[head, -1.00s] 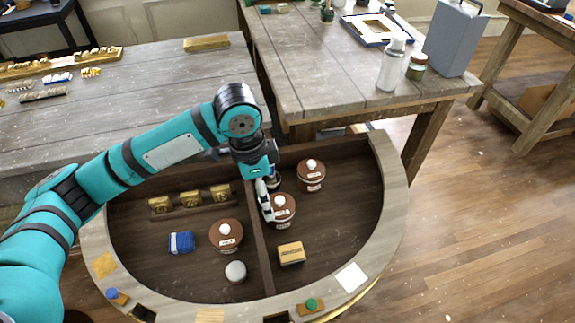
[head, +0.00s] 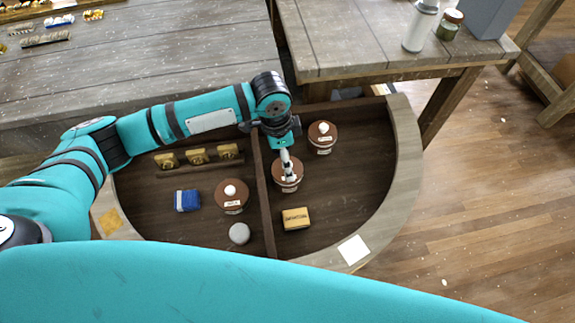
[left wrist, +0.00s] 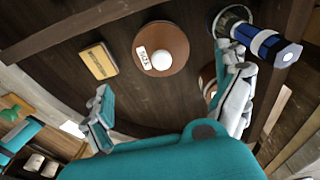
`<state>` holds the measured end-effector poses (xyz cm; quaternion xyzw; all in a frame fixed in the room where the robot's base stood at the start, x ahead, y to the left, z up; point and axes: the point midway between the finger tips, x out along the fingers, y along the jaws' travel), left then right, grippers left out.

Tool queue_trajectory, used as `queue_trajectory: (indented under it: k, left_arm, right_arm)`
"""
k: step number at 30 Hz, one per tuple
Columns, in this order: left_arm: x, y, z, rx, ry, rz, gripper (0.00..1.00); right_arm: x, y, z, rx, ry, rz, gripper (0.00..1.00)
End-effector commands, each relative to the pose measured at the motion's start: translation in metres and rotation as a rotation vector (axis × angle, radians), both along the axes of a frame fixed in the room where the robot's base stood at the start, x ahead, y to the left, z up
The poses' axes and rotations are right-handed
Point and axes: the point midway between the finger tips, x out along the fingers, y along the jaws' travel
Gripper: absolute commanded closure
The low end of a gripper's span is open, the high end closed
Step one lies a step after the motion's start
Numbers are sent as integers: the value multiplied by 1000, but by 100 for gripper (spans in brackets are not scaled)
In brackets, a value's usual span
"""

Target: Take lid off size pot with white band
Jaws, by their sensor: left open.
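Three round brown pots with brown lids, white knobs and pale labels stand in the half-round tray (head: 408,165): one left of the divider (head: 232,196), one in the middle (head: 289,181), one at the back right (head: 322,137). I cannot tell which has the white band. My left gripper (head: 287,160) is over the middle pot and partly covers it. In the left wrist view the gripper (left wrist: 165,85) is open and empty, with a lid and white knob (left wrist: 160,60) beyond its fingers, apart from them. My right gripper is not in view.
A yellow box (head: 296,218), a grey round object (head: 239,233) and a blue block (head: 187,200) lie in the tray. The divider (head: 264,200) runs close beside the middle pot. A blue-and-white cylinder (left wrist: 262,40) is near one finger. A large teal part of mine crosses the head view's bottom.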

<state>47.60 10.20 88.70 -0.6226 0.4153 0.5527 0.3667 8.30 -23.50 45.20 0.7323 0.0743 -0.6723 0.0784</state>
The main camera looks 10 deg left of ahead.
Motion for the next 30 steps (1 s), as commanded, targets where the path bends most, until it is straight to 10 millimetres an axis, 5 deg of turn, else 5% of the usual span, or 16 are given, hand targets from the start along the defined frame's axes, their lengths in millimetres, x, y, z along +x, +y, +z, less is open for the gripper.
queue_trajectory:
  k: [15, 24, 30]
  left_arm:
    - [5, -4, -55, 1, 2, 0, 0]
    - [6, -5, -60, 0, 0, -1, 0]
    - [6, -5, -60, 0, -1, 0, 26]
  right_arm:
    - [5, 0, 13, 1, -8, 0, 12]
    - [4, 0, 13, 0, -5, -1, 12]
    - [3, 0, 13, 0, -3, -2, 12]
